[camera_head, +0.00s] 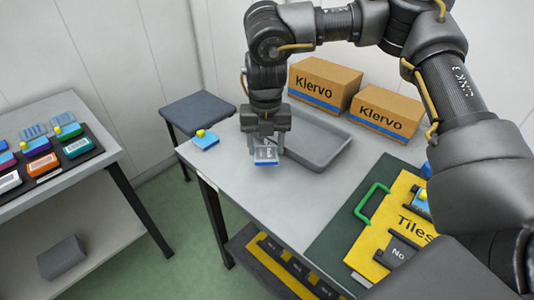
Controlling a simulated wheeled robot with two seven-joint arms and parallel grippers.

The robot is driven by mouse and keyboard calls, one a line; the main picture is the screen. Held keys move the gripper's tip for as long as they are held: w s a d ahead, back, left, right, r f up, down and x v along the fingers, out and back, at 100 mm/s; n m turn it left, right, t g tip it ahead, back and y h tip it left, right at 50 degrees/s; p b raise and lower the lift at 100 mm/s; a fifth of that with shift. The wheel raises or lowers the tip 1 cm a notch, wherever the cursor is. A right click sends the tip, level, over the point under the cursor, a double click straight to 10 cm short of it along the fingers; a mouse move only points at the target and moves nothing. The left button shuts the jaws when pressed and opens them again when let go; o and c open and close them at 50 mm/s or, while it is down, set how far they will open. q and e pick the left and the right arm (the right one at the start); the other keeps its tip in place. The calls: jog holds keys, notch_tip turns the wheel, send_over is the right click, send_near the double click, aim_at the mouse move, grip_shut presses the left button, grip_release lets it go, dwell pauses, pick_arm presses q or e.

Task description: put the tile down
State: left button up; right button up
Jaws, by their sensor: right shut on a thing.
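My right gripper (265,146) points down over the left part of the grey table (240,185), just left of the grey tray (318,140). It is shut on a blue tile (266,162) with a pale face, which shows below the fingers. I cannot tell whether this tile touches the tabletop. The fingers hide its upper part. My left gripper is not in view.
Two Klervo boxes (325,86) stand behind the tray. A yellow "Tiles" piece (395,225) with a green handle lies on a dark green mat (345,240) at right. A side table at left holds several coloured tiles on a black board (52,168). The table's front middle is clear.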

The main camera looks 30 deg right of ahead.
aim_at(267, 148)
jog(key=f, duration=0.3)
jog(key=shift+w+d+f, duration=0.2)
jog(key=shift+d, duration=0.15)
jog(key=shift+f, duration=0.3)
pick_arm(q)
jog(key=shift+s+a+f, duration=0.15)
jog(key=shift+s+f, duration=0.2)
pick_arm(e)
jog(key=shift+a, duration=0.1)
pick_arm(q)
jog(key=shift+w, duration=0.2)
pick_arm(e)
jog(key=o, duration=1.1)
jog(key=shift+f, duration=0.1)
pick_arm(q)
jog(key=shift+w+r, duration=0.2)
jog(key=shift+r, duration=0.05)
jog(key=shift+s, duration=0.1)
